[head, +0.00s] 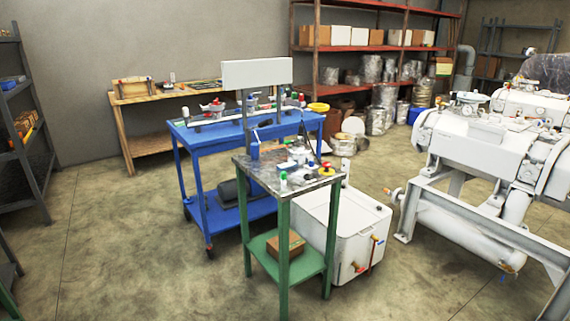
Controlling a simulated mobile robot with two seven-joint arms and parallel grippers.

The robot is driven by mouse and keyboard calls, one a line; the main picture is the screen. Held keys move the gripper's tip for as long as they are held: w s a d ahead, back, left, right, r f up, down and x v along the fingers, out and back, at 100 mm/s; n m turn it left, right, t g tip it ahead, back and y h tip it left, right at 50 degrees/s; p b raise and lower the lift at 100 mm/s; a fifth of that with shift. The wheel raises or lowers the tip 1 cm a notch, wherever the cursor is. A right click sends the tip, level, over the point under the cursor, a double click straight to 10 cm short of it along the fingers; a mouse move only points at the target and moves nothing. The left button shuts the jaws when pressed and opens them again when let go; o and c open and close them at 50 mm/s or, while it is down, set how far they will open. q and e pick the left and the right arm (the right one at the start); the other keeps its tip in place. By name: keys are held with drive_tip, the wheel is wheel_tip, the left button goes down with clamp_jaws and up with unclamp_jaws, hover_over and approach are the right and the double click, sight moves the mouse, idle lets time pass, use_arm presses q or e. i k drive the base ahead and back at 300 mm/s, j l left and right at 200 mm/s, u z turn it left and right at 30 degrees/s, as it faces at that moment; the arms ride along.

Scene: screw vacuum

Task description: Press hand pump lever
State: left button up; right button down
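No gripper of mine shows in the head view. A small blue upright device (255,150) stands at the back left of the green-legged table (322,184); it may be the hand pump, but it is too small to tell. A short dark bar near its top could be a lever. A thin dark rod also rises at the back right of this table. White and dark parts, a green-topped bottle (283,181) and a yellow-and-red item (326,169) lie on the tabletop.
A blue cart (195,137) stands behind the table. A white tank (335,235) with coloured valves is at its right. Large white machinery (480,150) fills the right side. Shelves line the left and back walls. Bare floor (130,250) lies at the front left.

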sight(268, 122)
drive_tip(key=i+j, duration=0.2)
drive_tip(key=i, duration=0.35)
drive_tip(key=i+j+u, duration=0.15)
drive_tip(key=i, duration=0.45)
drive_tip(key=i+j, duration=0.2)
drive_tip(key=i, duration=0.4)
drive_tip(key=i+j+u, duration=0.1)
drive_tip(key=i, duration=0.45)
